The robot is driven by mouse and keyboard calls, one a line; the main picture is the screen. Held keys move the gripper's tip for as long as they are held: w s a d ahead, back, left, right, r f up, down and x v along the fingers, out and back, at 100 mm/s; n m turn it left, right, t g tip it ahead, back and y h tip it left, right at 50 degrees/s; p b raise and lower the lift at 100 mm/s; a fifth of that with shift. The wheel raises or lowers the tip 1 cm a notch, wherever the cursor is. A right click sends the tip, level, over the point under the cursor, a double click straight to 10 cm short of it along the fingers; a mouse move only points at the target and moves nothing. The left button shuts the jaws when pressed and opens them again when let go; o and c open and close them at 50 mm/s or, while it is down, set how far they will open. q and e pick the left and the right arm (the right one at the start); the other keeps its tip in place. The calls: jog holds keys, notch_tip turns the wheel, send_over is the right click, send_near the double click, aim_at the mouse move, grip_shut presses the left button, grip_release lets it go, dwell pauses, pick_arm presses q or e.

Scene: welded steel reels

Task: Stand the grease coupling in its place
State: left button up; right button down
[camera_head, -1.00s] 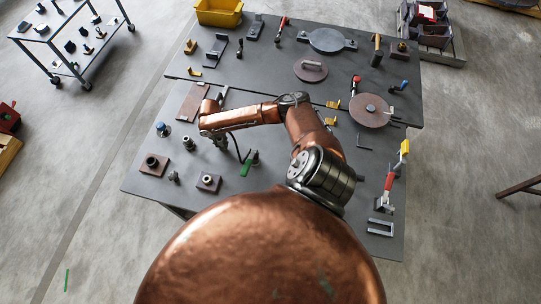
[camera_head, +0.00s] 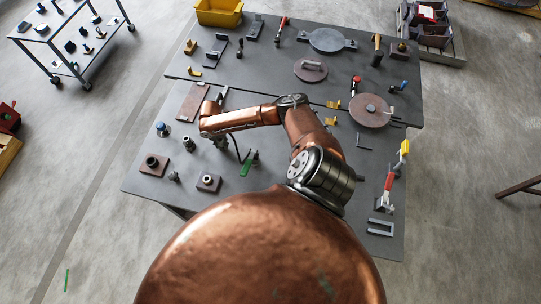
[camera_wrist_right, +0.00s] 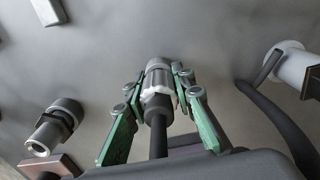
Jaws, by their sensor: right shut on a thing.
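My right gripper (camera_wrist_right: 157,90) has green-sided fingers, shut on the grease coupling (camera_wrist_right: 158,78), a grey metal cylinder with a pale collar and a dark stem. In the head view my right gripper (camera_head: 222,143) is above the left part of the table, and its own wrist hides what it holds. Two square brown plates with dark round sockets stand nearby: one at the left (camera_head: 153,164), one nearer the front (camera_head: 208,182). Which is the coupling's place I cannot tell. My left gripper is not in view.
A blue-topped fitting (camera_head: 161,129), a metal fitting (camera_head: 187,143) and a small dark fitting (camera_head: 173,176) stand left of the gripper. A flat brown plate (camera_head: 192,101) lies behind.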

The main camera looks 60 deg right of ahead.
jog(key=c, duration=1.6)
grip_release()
jog(key=shift+o, duration=0.8)
jog(key=shift+f, duration=0.1)
jog(key=shift+o, duration=1.4)
jog(key=o, duration=0.4)
jog(key=o, duration=0.4)
